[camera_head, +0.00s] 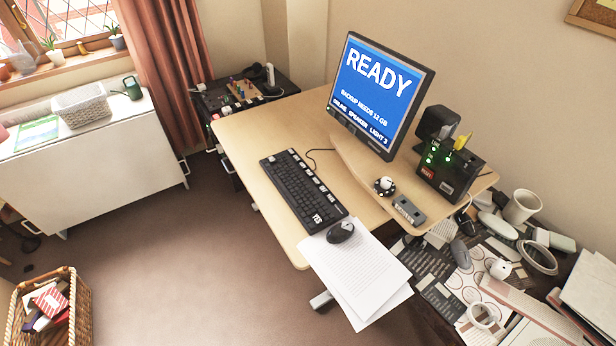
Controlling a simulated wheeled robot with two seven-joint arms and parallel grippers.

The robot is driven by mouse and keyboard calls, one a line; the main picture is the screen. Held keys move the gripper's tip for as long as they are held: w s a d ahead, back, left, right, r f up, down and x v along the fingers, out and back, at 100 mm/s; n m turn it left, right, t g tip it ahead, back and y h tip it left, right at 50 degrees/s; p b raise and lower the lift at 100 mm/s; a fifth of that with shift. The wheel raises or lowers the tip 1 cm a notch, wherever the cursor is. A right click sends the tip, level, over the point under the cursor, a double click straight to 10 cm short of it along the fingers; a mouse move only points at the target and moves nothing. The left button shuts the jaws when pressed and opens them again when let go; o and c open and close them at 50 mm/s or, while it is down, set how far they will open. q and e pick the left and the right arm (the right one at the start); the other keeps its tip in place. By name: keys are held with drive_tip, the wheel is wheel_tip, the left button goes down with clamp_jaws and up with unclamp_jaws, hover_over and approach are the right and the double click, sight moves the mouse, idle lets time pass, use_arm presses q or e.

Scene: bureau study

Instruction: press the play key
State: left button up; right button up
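A black keyboard (298,189) lies on the light wooden desk (258,128). It has a row of pale keys along its right side and a white label reading "YES" at its near end. The key markings are too small to read, so I cannot tell which one is the play key. A monitor (378,92) behind it shows "READY" on blue, with smaller lines about a backup and "ONLINE SPEAKER LIGHT 3". Neither of my grippers is in view.
A black mouse (340,232) sits on papers (360,277) overhanging the desk's near edge. A round knob device (384,186), a small grey box (408,210) and a black box with green lights (450,168) stand right. A cluttered surface (440,290) lies beyond.

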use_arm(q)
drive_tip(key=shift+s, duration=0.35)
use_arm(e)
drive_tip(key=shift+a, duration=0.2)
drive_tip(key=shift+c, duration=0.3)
